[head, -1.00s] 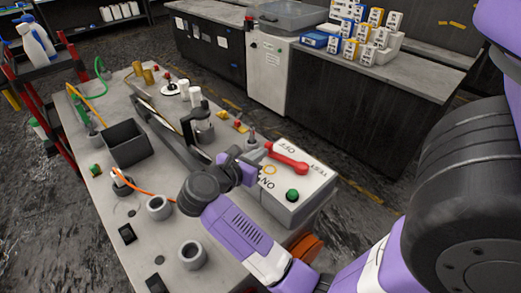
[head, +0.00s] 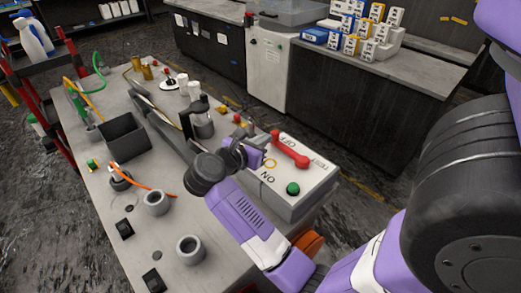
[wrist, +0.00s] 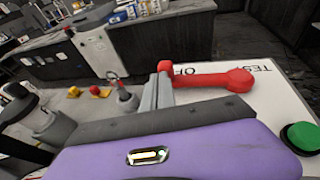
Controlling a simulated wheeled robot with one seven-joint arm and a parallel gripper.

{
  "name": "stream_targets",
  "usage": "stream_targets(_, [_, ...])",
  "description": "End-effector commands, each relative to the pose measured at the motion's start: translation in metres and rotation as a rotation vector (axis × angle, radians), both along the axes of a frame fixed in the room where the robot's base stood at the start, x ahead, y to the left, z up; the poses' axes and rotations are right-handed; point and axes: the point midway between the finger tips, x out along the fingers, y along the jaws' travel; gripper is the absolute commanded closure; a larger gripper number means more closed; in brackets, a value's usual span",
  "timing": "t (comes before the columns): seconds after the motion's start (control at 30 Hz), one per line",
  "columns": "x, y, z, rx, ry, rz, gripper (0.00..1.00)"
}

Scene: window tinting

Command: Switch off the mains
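The mains switch box (head: 301,206) is a pale box at the right end of the workbench. Its top has a red lever (head: 289,148), a green button (head: 293,188) and ON, OFF and TEST lettering.
A black bin (head: 124,136), grey cups (head: 157,202) and a dark clamp-like fixture (head: 203,121) stand on the workbench (head: 222,275). A small red-and-yellow item (wrist: 98,91) lies beyond my gripper. A counter with stacked boxes (head: 362,35) stands behind.

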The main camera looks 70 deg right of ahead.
Motion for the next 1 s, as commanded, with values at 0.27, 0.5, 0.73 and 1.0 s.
stream_targets(0.27, [-0.006, -0.021, -0.001, 0.000, 0.000, -0.002, 1.00])
stream_targets(0.5, [-0.010, -0.030, 0.000, 0.000, -0.001, 0.000, 1.00])
stream_targets(0.73, [-0.011, -0.033, 0.000, 0.000, 0.000, -0.001, 1.00])
stream_targets(1.0, [-0.012, -0.034, 0.001, -0.001, 0.001, -0.004, 1.00])
